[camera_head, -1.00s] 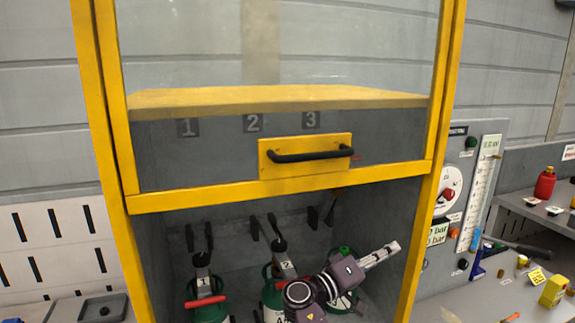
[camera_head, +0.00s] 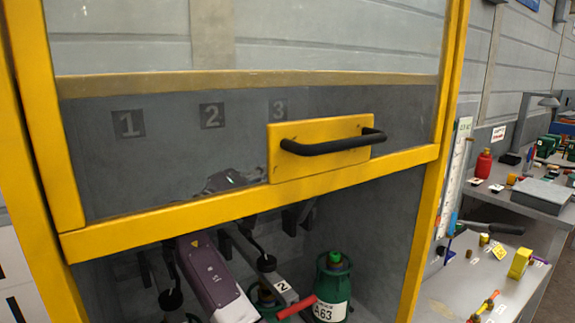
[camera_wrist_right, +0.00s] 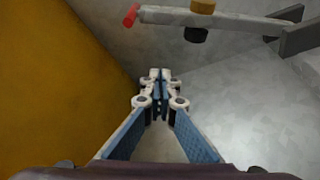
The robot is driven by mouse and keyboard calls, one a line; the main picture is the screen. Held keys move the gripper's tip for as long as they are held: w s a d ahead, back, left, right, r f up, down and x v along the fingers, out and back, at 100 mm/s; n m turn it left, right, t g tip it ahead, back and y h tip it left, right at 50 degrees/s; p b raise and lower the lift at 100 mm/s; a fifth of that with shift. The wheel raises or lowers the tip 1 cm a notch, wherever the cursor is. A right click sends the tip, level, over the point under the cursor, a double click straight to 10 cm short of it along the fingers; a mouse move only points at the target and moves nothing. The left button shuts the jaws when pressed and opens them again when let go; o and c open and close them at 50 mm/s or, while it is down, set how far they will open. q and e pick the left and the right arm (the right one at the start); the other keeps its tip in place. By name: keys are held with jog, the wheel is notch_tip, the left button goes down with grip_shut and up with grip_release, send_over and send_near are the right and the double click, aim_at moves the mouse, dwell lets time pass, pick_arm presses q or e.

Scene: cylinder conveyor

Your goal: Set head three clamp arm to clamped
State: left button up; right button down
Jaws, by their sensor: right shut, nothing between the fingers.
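In the right wrist view my right gripper (camera_wrist_right: 160,85) is shut and empty, its fingertips together. A grey bar with a red tip (camera_wrist_right: 131,15) crosses the top of that view beyond the fingertips, apart from them; it looks like a clamp arm, but no number shows on it. In the head view a green cylinder (camera_head: 333,262) marked 63 stands at right inside the cabinet, below dark brackets (camera_head: 298,216). A grey arm labelled 2 (camera_head: 282,287) with a red handle (camera_head: 297,307) is left of it.
The yellow cabinet frame (camera_head: 428,240) surrounds the opening. A yellow wall (camera_wrist_right: 60,90) lies close left of the gripper in the wrist view. A bench (camera_head: 480,278) stands right.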

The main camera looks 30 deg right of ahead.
pick_arm(q)
jog(key=s+d, duration=0.2)
jog(key=s, duration=0.2)
pick_arm(e)
jog(key=s+p+x, duration=0.1)
jog(key=p+x, duration=0.4)
jog(key=x, duration=0.6)
pick_arm(q)
notch_tip(320, 180, up, 7)
jog(key=w+a+p, duration=0.1)
jog(key=p, duration=0.1)
jog(key=shift+w, duration=0.2)
pick_arm(e)
jog(key=s, duration=0.1)
jog(key=s+f, duration=0.2)
jog(key=shift+s, duration=0.4)
pick_arm(q)
jog(key=shift+a+f, duration=0.1)
jog(key=shift+f, duration=0.05)
